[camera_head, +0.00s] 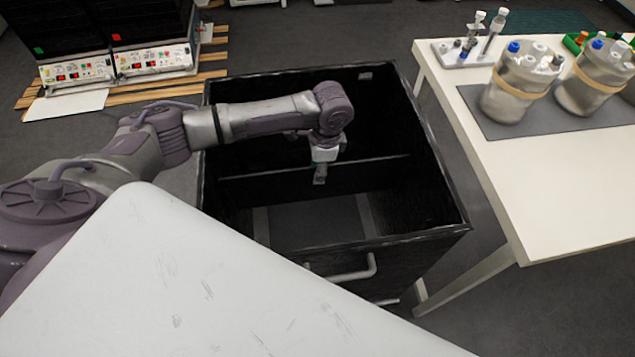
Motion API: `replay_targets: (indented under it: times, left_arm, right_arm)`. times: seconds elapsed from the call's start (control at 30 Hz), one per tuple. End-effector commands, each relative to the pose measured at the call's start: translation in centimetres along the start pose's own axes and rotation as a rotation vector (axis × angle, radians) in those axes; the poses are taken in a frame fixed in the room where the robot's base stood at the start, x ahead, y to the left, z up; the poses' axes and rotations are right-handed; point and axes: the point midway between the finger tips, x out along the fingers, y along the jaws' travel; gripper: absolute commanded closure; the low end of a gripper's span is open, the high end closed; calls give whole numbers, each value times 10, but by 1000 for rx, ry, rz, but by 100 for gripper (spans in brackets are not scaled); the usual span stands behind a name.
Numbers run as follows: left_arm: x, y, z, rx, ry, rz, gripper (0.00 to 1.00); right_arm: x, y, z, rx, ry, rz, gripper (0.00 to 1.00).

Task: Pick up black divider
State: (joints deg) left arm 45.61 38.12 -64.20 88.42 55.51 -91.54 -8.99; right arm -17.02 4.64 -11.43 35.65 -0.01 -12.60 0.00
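The black divider (372,176) is an upright dark panel across the inside of a large black open-topped bin (453,205). Its lighter top edge runs from the bin's left wall to the right wall. My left gripper (320,176) points down into the bin, at the middle of the divider's top edge in the picture. The fingers are small and dark against the panel, so I cannot tell whether they are around it or only in front of it. My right gripper is not in view.
Black devices with control panels (155,60) stand on wooden slats at the back left. A white surface (190,285) fills the foreground.

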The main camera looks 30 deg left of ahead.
Motion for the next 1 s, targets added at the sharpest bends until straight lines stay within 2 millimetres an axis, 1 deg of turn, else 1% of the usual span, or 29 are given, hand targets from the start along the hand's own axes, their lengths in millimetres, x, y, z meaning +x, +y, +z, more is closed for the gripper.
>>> replay_targets:
  times: [0.03, 0.1, 0.2, 0.3, 0.47, 0.5, 0.57, 0.6, 0.7, 1.0]
  left_arm:
    - [9, 0, 1, 0, -2, 2, 65]
    - [20, 0, 1, 0, -2, 2, 65]
    - [30, 0, 1, 0, -1, 1, 65]
    - [33, 0, 0, 0, 0, -1, 65]
    - [33, 0, 0, 1, 0, -1, 65]
    - [33, 0, 0, 1, 0, -1, 68]
    - [33, 0, 0, 1, 0, -1, 78]
    - [33, 0, 0, 1, 0, -1, 85]
    - [33, 0, 0, 1, 0, -1, 100]
    - [33, 0, 0, 0, 1, -1, 100]
  right_arm:
    - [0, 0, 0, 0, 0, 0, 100]
    - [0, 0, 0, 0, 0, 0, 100]
    - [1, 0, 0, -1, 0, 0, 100]
    - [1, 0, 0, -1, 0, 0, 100]
    - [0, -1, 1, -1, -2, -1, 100]
    - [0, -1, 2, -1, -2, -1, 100]
    - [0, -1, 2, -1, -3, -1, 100]
    - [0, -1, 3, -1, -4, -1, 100]
    - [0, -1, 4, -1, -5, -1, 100]
    - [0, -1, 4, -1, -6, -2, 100]
